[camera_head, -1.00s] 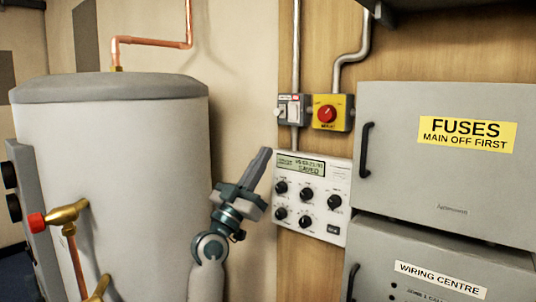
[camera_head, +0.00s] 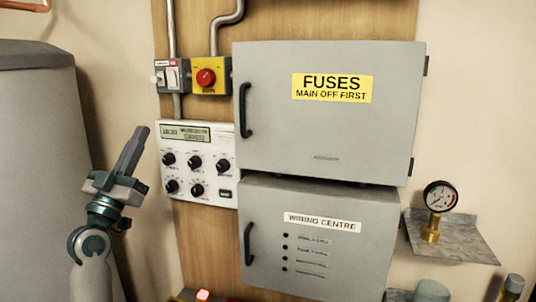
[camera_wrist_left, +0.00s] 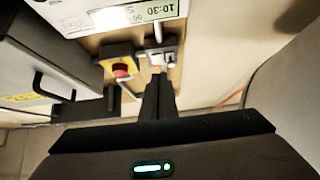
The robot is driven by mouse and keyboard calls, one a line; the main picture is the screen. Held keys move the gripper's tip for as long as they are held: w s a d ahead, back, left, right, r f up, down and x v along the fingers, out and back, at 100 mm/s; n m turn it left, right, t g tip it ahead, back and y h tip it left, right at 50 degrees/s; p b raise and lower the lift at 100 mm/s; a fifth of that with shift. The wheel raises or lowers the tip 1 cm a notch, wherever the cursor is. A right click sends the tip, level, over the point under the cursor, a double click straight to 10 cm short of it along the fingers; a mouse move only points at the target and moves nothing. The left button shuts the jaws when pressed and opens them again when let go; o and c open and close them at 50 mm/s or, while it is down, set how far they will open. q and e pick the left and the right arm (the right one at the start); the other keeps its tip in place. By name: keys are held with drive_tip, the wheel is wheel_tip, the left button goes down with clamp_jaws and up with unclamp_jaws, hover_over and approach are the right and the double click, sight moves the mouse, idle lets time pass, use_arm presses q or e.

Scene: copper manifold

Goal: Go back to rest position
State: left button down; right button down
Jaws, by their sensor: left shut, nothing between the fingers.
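My left gripper (camera_head: 139,134) is at the left of the head view, pointing up, with its fingers shut and nothing between them. It stands in front of the bare wall, between the grey tank and the white control panel (camera_head: 197,163), apart from both as far as I can see. In the left wrist view the shut fingers (camera_wrist_left: 158,84) point toward the switch (camera_wrist_left: 157,55) and the red button on its yellow box (camera_wrist_left: 119,66). The control panel also shows upside down at the top of that view. My right gripper is not in view.
A grey tank (camera_head: 40,170) stands at the left. The closed fuses cabinet (camera_head: 330,130) is above the closed wiring centre cabinet (camera_head: 320,215) on a wooden board. A pressure gauge (camera_head: 439,197) stands on a metal shelf (camera_head: 465,242) at the right.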

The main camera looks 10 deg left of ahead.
use_arm(q)
drive_tip(key=d+f+m+g+h, duration=0.1)
drive_tip(key=d+f+g, duration=0.25)
drive_tip(key=f, duration=0.65)
drive_tip(key=d+f+m+g, duration=0.1)
drive_tip(key=d+f+g, duration=0.3)
drive_tip(key=f, duration=0.6)
drive_tip(key=d+f+m+g+h, duration=0.1)
drive_tip(key=d+f+g, duration=0.1)
drive_tip(key=d+f, duration=0.65)
drive_tip(key=s+d+f+g+y, duration=0.1)
drive_tip(key=s+f+g, duration=0.2)
drive_tip(key=s+f, duration=0.5)
drive_tip(key=s+d+f+g, duration=0.15)
drive_tip(key=s+f, duration=0.25)
drive_tip(key=f, duration=0.7)
drive_tip(key=s+d+f+n+g+y, duration=0.15)
drive_tip(key=s+f+g, duration=0.4)
drive_tip(key=s, duration=0.75)
drive_tip(key=s+f+n+g+y, duration=0.1)
drive_tip(key=s+f+g+y, duration=0.15)
drive_tip(key=s+f, duration=0.85)
wheel_tip(320, 180, down, 22)
drive_tip(key=d+g+h, duration=0.1)
drive_tip(key=s+f, duration=0.7)
drive_tip(key=f, duration=0.3)
drive_tip(key=s+a+f+m, duration=0.1)
drive_tip(key=s+f, duration=0.5)
drive_tip(key=f, duration=0.4)
drive_tip(key=shift+s, duration=0.4)
